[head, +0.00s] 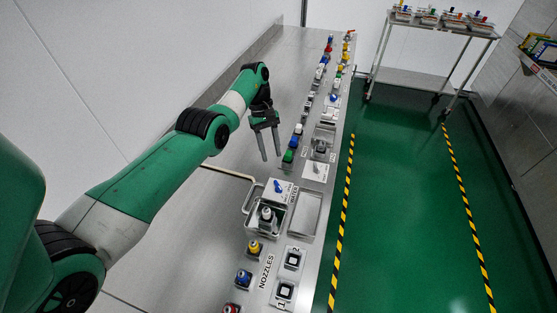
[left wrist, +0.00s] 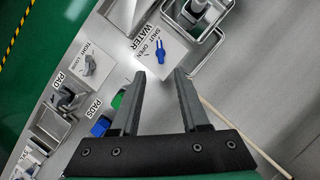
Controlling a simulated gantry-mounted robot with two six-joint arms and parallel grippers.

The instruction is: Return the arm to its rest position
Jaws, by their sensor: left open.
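My left arm comes in from the left of the head view. Its gripper (head: 270,150) hangs over the steel counter (head: 205,233) with its fingers pointing down. In the left wrist view the two fingers of the gripper (left wrist: 160,75) stand apart with nothing between them. Beyond the fingertips is a white water valve plate with a blue handle (left wrist: 159,50), which also shows in the head view (head: 278,186). A green pad and a blue pad (left wrist: 101,126) are partly hidden beside the left finger. My right gripper is not in view.
A basin (head: 255,229) holding a nozzle-like part stands in front of the gripper. Several coloured nozzles and white numbered blocks line the near counter. Small parts and trays line the far counter. A wheeled cart (head: 435,22) stands at the back right. The green floor between the striped lines is clear.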

